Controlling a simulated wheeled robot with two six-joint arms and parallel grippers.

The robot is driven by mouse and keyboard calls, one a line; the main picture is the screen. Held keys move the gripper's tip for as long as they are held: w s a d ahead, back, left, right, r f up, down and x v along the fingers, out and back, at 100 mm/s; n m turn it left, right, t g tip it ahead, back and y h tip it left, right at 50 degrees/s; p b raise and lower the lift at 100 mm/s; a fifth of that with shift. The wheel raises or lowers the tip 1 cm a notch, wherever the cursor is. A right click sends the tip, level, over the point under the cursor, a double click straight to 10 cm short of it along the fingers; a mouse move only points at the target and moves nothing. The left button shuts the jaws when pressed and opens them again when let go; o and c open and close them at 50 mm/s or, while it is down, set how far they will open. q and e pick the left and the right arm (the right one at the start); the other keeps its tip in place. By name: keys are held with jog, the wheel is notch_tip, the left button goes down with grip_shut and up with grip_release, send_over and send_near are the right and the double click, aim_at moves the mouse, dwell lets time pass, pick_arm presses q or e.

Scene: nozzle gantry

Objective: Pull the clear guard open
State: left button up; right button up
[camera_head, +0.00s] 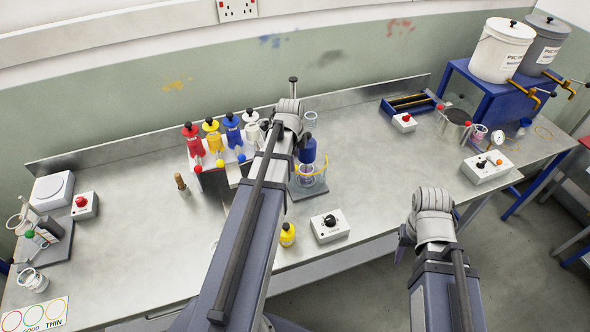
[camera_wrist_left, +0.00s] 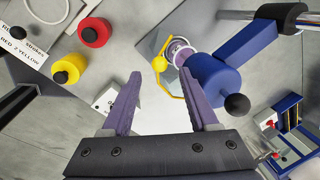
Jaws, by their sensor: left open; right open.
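The clear guard (camera_head: 314,177) is around the cup under a blue mixer head (camera_head: 307,150) on the bench; its yellow edging shows, but its clear wall is hard to make out. In the left wrist view the yellow-edged guard (camera_wrist_left: 161,62) lies just beyond the fingertips, beside the blue head (camera_wrist_left: 215,78) and a pale purple-rimmed cup (camera_wrist_left: 181,53). My left gripper (camera_wrist_left: 162,76) is open and empty, its purple fingers apart; the arm hides it in the head view. My right gripper (camera_head: 402,246) is open beyond the bench's front edge, mostly hidden by its wrist.
A rack of red, yellow, blue and white bottles (camera_head: 218,145) stands left of the mixer. The left bench middle is mostly clear.

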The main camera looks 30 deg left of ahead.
pick_arm(q)
jog(key=f+b, duration=0.2)
jog(key=f, duration=0.1)
jog(key=f+b, duration=0.1)
jog(key=shift+w+a+f+b, duration=0.1)
jog(key=shift+w+f+b, duration=0.2)
jog(key=shift+w, duration=0.1)
grip_shut()
dwell(1.1)
